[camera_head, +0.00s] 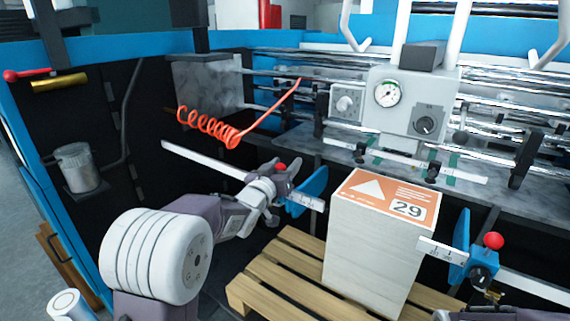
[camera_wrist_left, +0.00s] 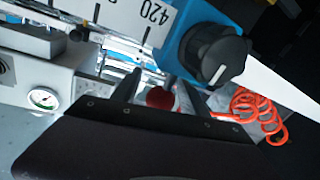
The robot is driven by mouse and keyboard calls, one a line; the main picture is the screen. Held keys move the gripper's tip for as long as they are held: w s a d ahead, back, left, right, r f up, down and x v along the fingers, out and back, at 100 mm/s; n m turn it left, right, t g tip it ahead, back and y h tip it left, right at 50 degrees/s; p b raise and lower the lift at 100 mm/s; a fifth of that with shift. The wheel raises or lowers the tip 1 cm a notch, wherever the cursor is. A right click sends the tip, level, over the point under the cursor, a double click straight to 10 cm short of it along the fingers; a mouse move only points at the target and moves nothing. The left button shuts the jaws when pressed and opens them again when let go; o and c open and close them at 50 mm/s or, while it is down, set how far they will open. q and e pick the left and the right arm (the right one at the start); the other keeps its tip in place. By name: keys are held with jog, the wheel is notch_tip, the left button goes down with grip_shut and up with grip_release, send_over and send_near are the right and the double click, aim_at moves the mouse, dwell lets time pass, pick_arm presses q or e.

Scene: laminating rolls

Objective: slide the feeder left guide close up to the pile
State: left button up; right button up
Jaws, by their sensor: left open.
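The pile (camera_head: 368,255) is a tall white stack on a wooden pallet, with an orange-and-white label marked 29 on top. The feeder left guide (camera_head: 309,190) is a blue plate on a white scale bar, left of the pile with a gap between them. Its red knob (camera_head: 281,167) shows at my left gripper (camera_head: 277,178). In the left wrist view the red knob (camera_wrist_left: 160,97) lies between the open fingers of my left gripper (camera_wrist_left: 157,88); contact is unclear. The guide's blue block (camera_wrist_left: 205,35) with a black dial is beside them. My right arm shows only partly at the bottom right.
The right guide (camera_head: 459,246), with a red knob (camera_head: 493,240), stands right of the pile. A coiled orange hose (camera_head: 208,124) hangs behind my left arm. A control box with a gauge (camera_head: 388,94) stands behind the pile. The pallet (camera_head: 285,275) extends left of the pile.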

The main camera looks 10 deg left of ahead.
pick_arm(q)
grip_shut()
dwell(1.4)
